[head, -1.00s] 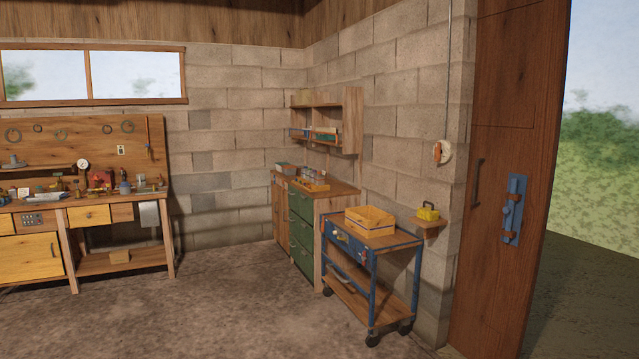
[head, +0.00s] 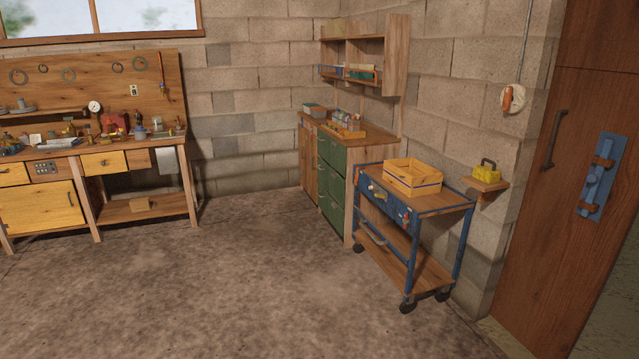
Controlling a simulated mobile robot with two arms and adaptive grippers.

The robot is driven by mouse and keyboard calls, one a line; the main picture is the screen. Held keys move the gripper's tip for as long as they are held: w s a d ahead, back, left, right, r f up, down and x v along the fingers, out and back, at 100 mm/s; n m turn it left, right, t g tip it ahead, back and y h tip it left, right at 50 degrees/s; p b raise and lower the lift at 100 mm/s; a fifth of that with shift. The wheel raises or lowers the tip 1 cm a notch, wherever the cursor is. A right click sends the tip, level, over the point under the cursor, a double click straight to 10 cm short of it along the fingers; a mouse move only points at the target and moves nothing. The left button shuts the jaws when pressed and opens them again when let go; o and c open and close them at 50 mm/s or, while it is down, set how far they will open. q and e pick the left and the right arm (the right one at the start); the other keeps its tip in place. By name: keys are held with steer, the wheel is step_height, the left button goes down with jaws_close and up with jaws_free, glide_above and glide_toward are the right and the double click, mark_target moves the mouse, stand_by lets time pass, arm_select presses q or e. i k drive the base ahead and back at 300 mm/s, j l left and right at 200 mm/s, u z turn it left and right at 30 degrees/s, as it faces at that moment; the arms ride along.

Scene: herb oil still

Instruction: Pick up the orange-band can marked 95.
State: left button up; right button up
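I cannot make out an orange-band can marked 95 anywhere; the small things in view are too far off to read. Several small containers (head: 349,122) stand in or by a low wooden tray (head: 347,133) on top of the green-drawered cabinet (head: 330,175). Several small items, too small to identify, lie on the workbench (head: 100,155) at the left. Neither of my grippers is in view.
A blue-framed cart (head: 447,213) carries a wooden crate (head: 412,178). A wall shelf (head: 365,58) hangs above the cabinet. A yellow object (head: 487,172) sits on a small ledge (head: 484,185) beside the wooden door (head: 560,200). The floor (head: 240,270) in front is clear.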

mark_target(353, 125)
steer(key=i+u, duration=0.15)
steer(key=i, duration=2.3)
